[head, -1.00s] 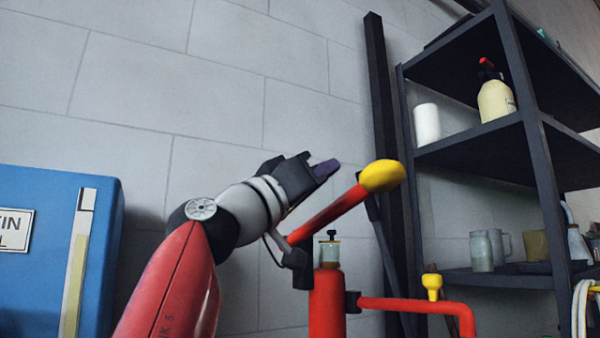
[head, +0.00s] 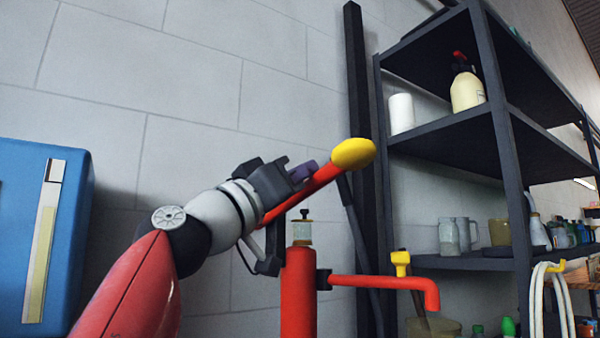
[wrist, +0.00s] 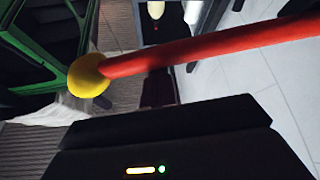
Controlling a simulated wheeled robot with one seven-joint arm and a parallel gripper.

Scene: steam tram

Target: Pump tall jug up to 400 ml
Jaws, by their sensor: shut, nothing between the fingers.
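The red pump (head: 298,290) stands upright, with a glass cup on top and a red spout (head: 385,283) reaching right and bending down. Its red lever (head: 325,176) slants up to the right and ends in a yellow knob (head: 353,153). My gripper (head: 306,171) is shut and empty, close beside the lever below the knob; I cannot tell whether it touches. In the wrist view the lever (wrist: 200,52) and knob (wrist: 88,76) cross just beyond my gripper. A pale container (head: 446,327) shows partly under the spout, cut by the frame edge; I cannot tell whether it is the tall jug.
A dark shelf rack (head: 505,150) on the right holds a cream spray bottle (head: 467,92), a white cylinder (head: 401,113), and jars and mugs. A blue cabinet (head: 60,230) stands at left. A pale hose hangs at right.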

